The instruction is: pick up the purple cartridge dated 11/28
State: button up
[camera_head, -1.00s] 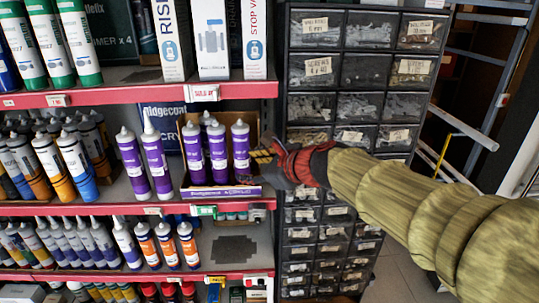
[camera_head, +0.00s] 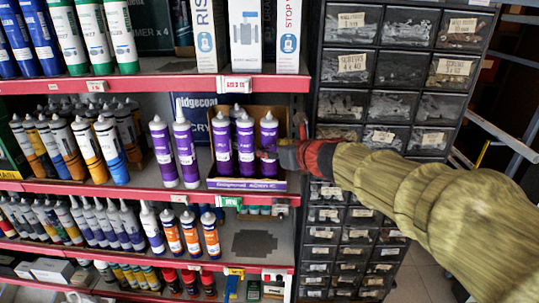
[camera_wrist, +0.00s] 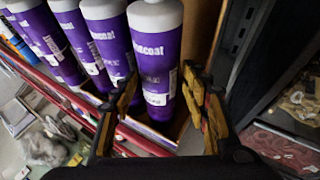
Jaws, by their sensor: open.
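Purple cartridges with white labels and pale nozzles stand upright on the middle shelf. Several are in an open display box (camera_head: 228,184); the front right one (camera_head: 268,143) is nearest my gripper (camera_head: 284,156). Two more purple cartridges (camera_head: 161,155) (camera_head: 185,153) stand left of the box. In the wrist view my gripper (camera_wrist: 160,92) is open, its fingers on either side of the nearest purple cartridge (camera_wrist: 158,55), which shows between them. I cannot tell whether they touch it. The dates on the labels are too small and blurred to read.
A red shelf edge (camera_head: 120,187) runs below the box, and another shelf (camera_head: 215,84) with white boxes is above. A black drawer cabinet (camera_head: 390,75) stands close on the right. Orange and blue cartridges (camera_head: 88,145) crowd the left.

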jog(key=shift+w+a+f, duration=0.15)
jog(key=shift+w+a, duration=0.1)
jog(key=shift+w, duration=0.05)
jog(key=shift+s, duration=0.1)
jog(key=shift+d, duration=0.1)
jog(key=shift+c, duration=0.2)
jog(key=shift+c, duration=0.6)
grip_shut()
